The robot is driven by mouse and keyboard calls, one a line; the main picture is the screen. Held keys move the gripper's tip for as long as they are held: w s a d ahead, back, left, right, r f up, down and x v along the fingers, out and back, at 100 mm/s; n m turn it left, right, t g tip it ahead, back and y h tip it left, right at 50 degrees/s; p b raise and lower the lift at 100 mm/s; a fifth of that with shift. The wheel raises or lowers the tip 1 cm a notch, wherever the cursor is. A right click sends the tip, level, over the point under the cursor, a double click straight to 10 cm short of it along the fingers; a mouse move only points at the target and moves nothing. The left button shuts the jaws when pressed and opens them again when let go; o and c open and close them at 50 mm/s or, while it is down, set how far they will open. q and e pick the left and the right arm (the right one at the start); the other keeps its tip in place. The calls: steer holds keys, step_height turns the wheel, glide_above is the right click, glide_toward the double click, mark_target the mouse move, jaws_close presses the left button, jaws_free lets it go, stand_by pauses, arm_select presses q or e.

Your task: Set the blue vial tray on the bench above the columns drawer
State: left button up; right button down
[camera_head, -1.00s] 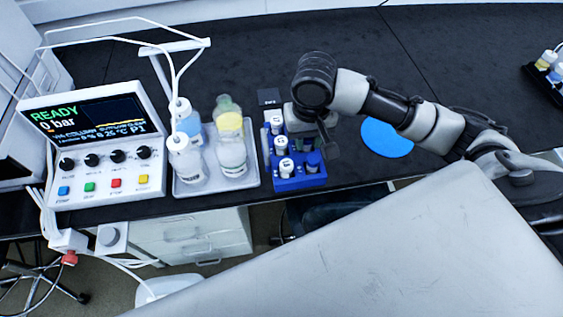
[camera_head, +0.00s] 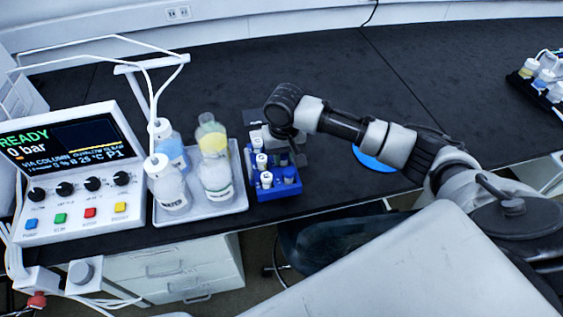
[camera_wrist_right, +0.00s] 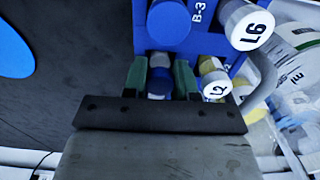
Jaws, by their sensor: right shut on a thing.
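The blue vial tray (camera_head: 276,193) is on or just over the bench, near its front edge and just right of the bottle tray. It holds several vials with white or blue caps. My right gripper (camera_head: 290,150) reaches over it from the right and is shut on it. In the right wrist view its green fingers (camera_wrist_right: 160,80) sit against the tray among the vials; the exact grip is partly hidden. I cannot tell if the tray touches the bench. White drawers (camera_head: 178,268) are below the bench; I cannot read a label. My left gripper is out of view.
A grey tray (camera_head: 235,208) with several bottles stands to the left, close beside the blue tray. A control panel (camera_head: 75,165) is further left. A blue disc (camera_head: 372,160) lies right, partly behind my arm. Another vial rack (camera_head: 528,88) is far right. The bench behind is clear.

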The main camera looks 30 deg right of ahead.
mark_target(282, 162)
steer(key=shift+w+d+f, duration=0.15)
steer(key=shift+w+f, duration=0.3)
steer(key=shift+w, duration=0.35)
steer(key=shift+f, duration=2.05)
steer(key=c, duration=0.9)
jaws_free()
steer(key=shift+f, duration=0.1)
step_height(282, 162, up, 12)
steer(key=shift+r, duration=0.15)
